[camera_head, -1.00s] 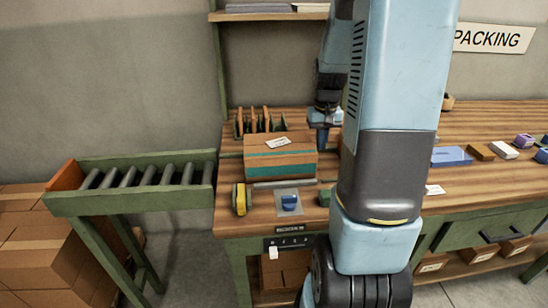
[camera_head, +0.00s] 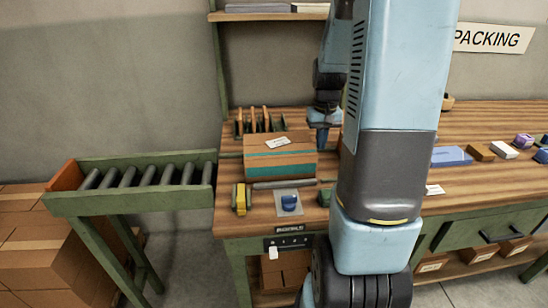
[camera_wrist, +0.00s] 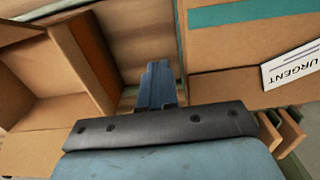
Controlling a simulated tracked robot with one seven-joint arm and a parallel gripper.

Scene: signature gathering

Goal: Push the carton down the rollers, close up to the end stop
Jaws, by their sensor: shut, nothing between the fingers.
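The brown carton (camera_head: 280,158) with a teal stripe and a white label sits on the left part of the wooden bench. Its side and URGENT label also show at the right in the wrist view (camera_wrist: 230,55). The roller conveyor (camera_head: 150,178) lies to the left of the bench, with its rollers bare. An orange end stop (camera_head: 66,177) stands at its far left end. My gripper (camera_head: 322,140) is shut and empty, pointing down beside the carton's right side. Its closed fingers also show in the wrist view (camera_wrist: 157,85). I cannot tell whether they touch the carton.
A rack with upright slats (camera_head: 258,122) stands behind the carton. A yellow tape roll (camera_head: 240,198) and a blue stamp (camera_head: 289,202) on a grey pad lie in front. An open cardboard box (camera_wrist: 45,85) shows at the left in the wrist view. My arm hides the bench's middle.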

